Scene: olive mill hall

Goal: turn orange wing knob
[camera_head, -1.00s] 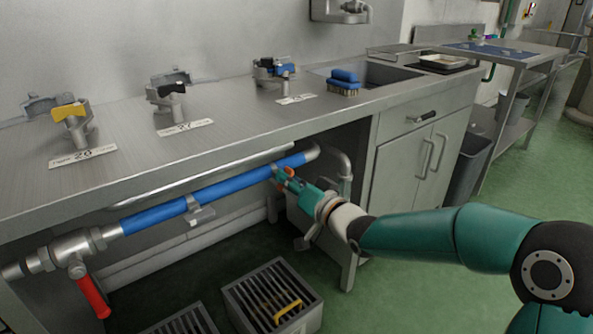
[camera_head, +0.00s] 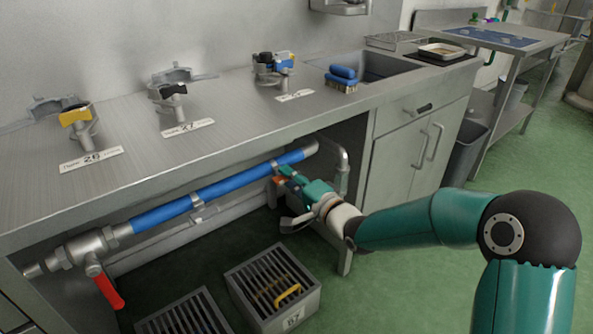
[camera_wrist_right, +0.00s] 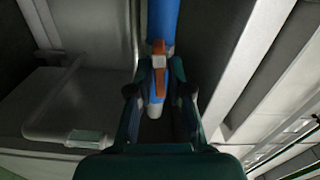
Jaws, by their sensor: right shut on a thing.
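The orange wing knob (camera_wrist_right: 159,66) shows in the right wrist view, on the pipe run with the blue hose (camera_wrist_right: 163,18) and between my right gripper's fingers. In the head view a bit of the orange knob (camera_head: 279,180) shows beside the blue hose (camera_head: 222,187), under the counter. The rest of it is hidden by my gripper. My right gripper (camera_head: 282,176), teal and dark, is shut on the knob; its fingers (camera_wrist_right: 157,98) also show in the right wrist view. My left gripper is not in view.
The counter edge (camera_head: 215,150) runs above the pipe. A red-handled valve (camera_head: 108,290) is at the pipe's left end. A cabinet (camera_head: 408,150) stands to the right. Green floor is open at right.

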